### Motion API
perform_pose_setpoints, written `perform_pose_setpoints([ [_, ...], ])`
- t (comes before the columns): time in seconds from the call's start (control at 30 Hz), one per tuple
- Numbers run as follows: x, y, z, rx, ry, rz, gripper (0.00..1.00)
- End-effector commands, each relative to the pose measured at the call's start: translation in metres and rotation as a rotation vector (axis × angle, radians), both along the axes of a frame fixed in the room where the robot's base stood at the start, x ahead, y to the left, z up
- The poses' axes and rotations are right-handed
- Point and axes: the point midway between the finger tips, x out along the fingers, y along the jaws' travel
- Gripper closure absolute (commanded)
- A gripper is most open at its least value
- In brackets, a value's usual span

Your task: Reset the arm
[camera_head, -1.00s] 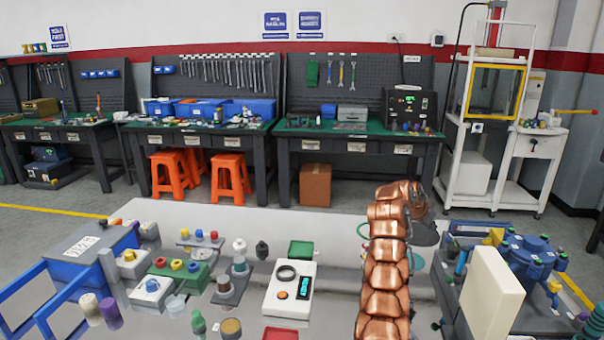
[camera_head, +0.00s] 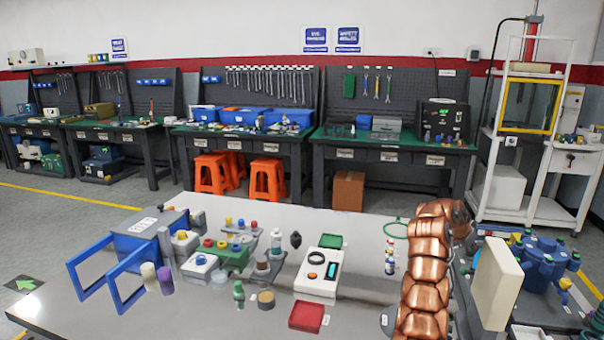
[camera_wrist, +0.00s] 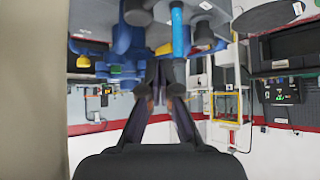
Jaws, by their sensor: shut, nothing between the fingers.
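My copper-coloured arm (camera_head: 423,285) rises at the right of the head view, in front of the white table (camera_head: 235,318). Its far end bends over near the table's far right edge, and the fingers are hidden there. In the wrist view my gripper (camera_wrist: 160,77) shows as two dark fingers close together, with nothing held. That view is upside down, with blue and yellow parts beyond the fingertips.
On the table are a blue-and-grey box (camera_head: 150,236), a white device (camera_head: 318,275), a red tray (camera_head: 306,316) and a green tray (camera_head: 331,241). A blue apparatus (camera_head: 540,262) and a cream panel (camera_head: 496,283) stand right of my arm. Workbenches line the wall.

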Motion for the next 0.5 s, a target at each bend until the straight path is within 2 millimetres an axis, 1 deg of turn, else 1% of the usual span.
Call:
perform_pose_setpoints([
  [0.5,0.007,0.020,-0.002,0.112,0.053,0.069,1.00],
])
